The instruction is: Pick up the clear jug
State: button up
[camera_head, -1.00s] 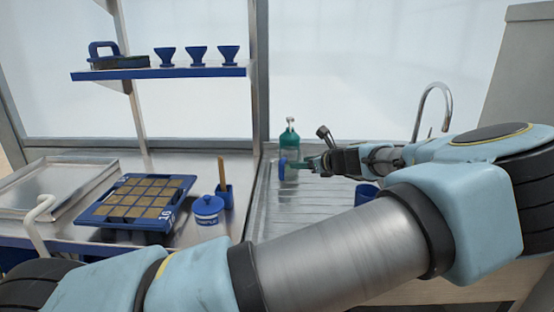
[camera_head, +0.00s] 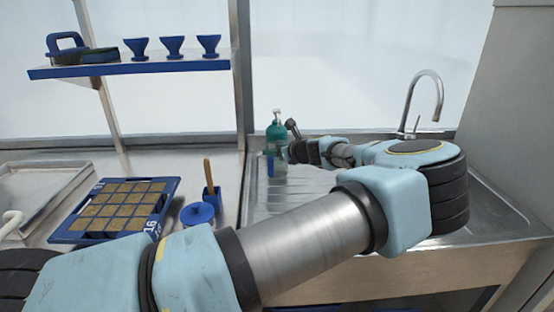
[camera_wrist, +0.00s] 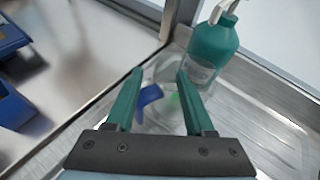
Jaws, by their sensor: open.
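The clear jug (camera_wrist: 165,108) is see-through and hard to make out, with a blue handle. In the wrist view it stands on the ribbed drainboard, seen between the two green fingers of my gripper (camera_wrist: 160,73). In the head view the jug (camera_head: 279,158) shows faintly just left of my gripper (camera_head: 289,155), its blue handle to the left. My gripper is open; I cannot tell whether a finger touches the jug.
A green pump bottle (camera_wrist: 215,45) stands close behind the jug, near the right finger. A metal sink with a tall faucet (camera_head: 425,95) is to the right. A seed tray (camera_head: 118,210), a blue lidded pot (camera_head: 198,213) and a blue cup (camera_head: 212,197) are to the left.

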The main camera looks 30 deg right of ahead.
jog(key=shift+p+x, duration=0.8)
jog(key=shift+x, duration=1.05)
jog(key=shift+f, duration=0.15)
jog(key=shift+c, duration=0.4)
jog(key=shift+s+a, duration=0.1)
grip_shut()
